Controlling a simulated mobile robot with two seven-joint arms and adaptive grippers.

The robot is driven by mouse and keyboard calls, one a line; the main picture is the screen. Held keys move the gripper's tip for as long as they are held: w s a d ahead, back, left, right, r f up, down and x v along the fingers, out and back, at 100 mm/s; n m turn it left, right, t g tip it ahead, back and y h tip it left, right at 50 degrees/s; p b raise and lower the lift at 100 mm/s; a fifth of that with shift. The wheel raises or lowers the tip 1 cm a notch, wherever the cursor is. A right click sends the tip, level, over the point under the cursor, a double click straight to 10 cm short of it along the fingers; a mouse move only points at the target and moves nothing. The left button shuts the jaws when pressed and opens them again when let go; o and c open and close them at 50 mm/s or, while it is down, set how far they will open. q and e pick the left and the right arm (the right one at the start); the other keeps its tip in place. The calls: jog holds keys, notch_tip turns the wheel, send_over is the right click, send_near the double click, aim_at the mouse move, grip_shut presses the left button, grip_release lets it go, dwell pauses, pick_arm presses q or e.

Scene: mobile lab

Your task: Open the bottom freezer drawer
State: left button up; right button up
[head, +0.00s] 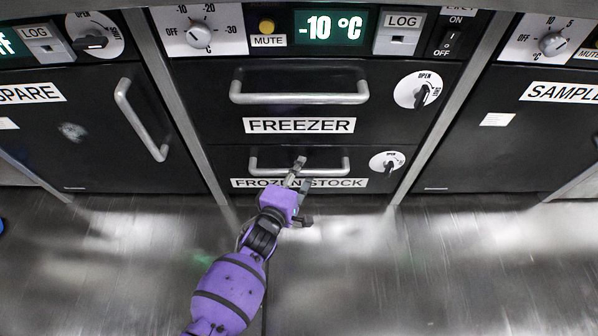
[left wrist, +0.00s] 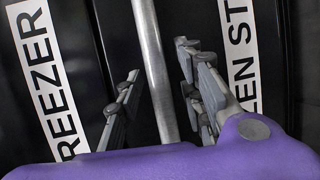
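The bottom freezer drawer (head: 365,190), labelled FROZEN STOCK, appears closed below the FREEZER drawer (head: 215,105) in the head view. Its grey bar handle (head: 268,171) runs across its upper part, and a round latch knob (head: 388,163) marked OPEN sits to the right. My left gripper (head: 302,174) is at the handle, partly covering the label. In the left wrist view, the handle (left wrist: 150,50) runs between the two separated fingers of the left gripper (left wrist: 158,60), with gaps visible on both sides. My right gripper is not in view.
The upper drawer's handle (head: 300,92) is above the left gripper. A SPARE unit (head: 100,165) with a slanted handle (head: 140,120) stands left, a SAMPLE unit (head: 500,155) right. The metal floor (head: 400,270) in front is clear.

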pick_arm(q)
grip_shut()
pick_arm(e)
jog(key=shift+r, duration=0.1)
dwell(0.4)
